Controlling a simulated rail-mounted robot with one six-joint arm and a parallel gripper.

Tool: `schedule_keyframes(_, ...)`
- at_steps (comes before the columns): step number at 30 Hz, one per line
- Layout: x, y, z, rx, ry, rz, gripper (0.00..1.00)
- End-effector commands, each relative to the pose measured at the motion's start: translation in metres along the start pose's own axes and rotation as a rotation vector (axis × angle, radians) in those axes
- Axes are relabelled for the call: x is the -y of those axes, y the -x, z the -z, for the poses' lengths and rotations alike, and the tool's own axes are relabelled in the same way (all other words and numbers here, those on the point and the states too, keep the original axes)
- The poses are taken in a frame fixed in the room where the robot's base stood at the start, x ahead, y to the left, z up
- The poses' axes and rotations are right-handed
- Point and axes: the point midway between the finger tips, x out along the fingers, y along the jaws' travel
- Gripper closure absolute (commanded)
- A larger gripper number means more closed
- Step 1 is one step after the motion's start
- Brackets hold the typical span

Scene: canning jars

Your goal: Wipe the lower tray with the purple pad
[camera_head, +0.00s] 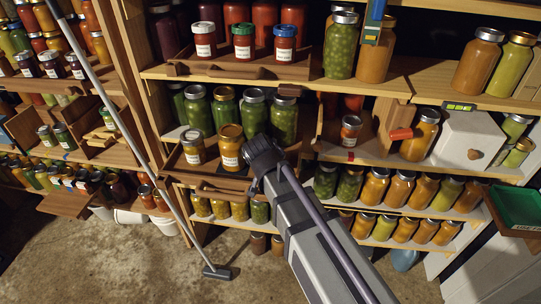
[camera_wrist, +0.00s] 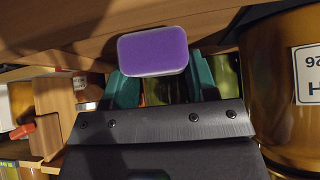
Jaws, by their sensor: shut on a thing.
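The purple pad (camera_wrist: 153,50) shows in the wrist view, between the two teal fingers of my gripper (camera_wrist: 160,80). My gripper is shut on it. The pad is close to a brown wooden surface (camera_wrist: 60,30) at the top of that view; whether it touches I cannot tell. My wrist (camera_head: 262,153) is at the tray's right side, beside the right jar. The pad and fingertips are hidden in the head view.
A large amber jar (camera_wrist: 290,90) stands close on the right in the wrist view. Green jars (camera_head: 254,110) stand behind the lower tray. The upper tray (camera_head: 225,72) with three small jars is on the shelf above. A long pole (camera_head: 130,120) leans at the left.

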Motion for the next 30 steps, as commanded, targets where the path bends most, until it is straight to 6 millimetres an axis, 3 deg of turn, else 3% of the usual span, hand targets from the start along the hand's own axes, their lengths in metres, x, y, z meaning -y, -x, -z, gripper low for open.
schedule_keyframes(8,0.001,0.013,-0.019,0.016,0.003,0.003,0.67)
schedule_keyframes(30,0.008,-0.03,0.035,0.017,0.005,0.005,0.67)
